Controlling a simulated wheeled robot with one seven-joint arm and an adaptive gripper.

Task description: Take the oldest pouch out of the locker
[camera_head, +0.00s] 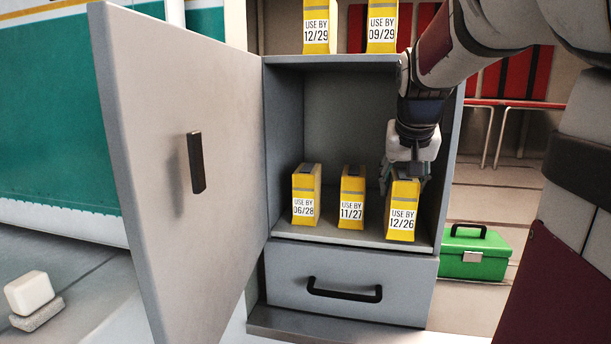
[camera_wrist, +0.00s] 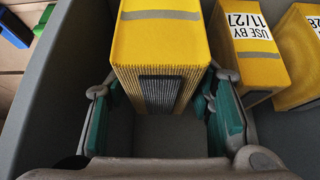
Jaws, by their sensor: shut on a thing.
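Three yellow pouches stand upright in a row on the floor of the open locker (camera_head: 284,110). From left to right they are the USE BY 06/28 pouch (camera_head: 305,190), the USE BY 11/27 pouch (camera_head: 351,193) and the USE BY 12/26 pouch (camera_head: 402,212). My gripper (camera_head: 405,172) is over the 12/26 pouch at the right, with its fingers on both sides. In the wrist view, the teal finger pads of my gripper (camera_wrist: 165,118) are shut on that pouch (camera_wrist: 165,50). The 11/27 pouch (camera_wrist: 252,55) stands just beside it. I cannot tell whether the held pouch still touches the locker floor.
The locker door (camera_head: 165,130) is swung open to the left. Two more pouches, 12/29 (camera_head: 318,25) and 09/29 (camera_head: 382,25), stand on top of the locker. A drawer (camera_head: 350,287) is shut below. A green case (camera_head: 474,252) is on the floor at right.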

